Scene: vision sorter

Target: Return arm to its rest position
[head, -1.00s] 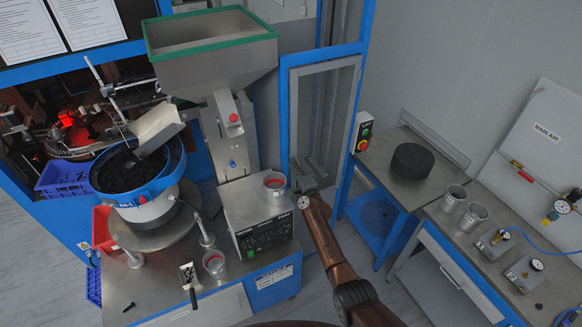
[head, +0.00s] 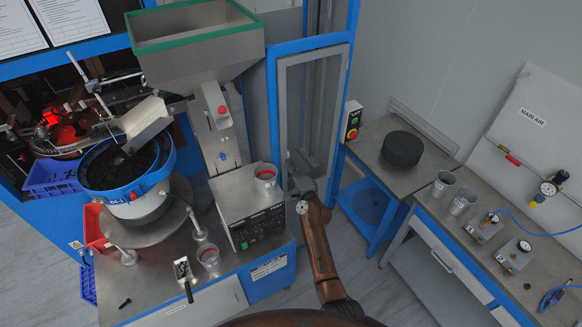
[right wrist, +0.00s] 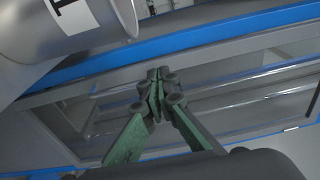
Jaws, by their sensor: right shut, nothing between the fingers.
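My right arm (head: 318,250) rises from the bottom of the head view, to the right of the control box. My right gripper (head: 299,168) is in front of the blue-framed clear panel, just right of the cup on the control box. In the right wrist view its green fingers (right wrist: 158,85) are together, with nothing between them. My left gripper is in neither view now.
A cup with a red rim (head: 265,174) stands on the control box (head: 247,207). Another cup (head: 208,256) and a scoop (head: 184,270) are on the steel table. A side bench (head: 490,272) at right holds two grey cups and gauges. Floor shows between the tables.

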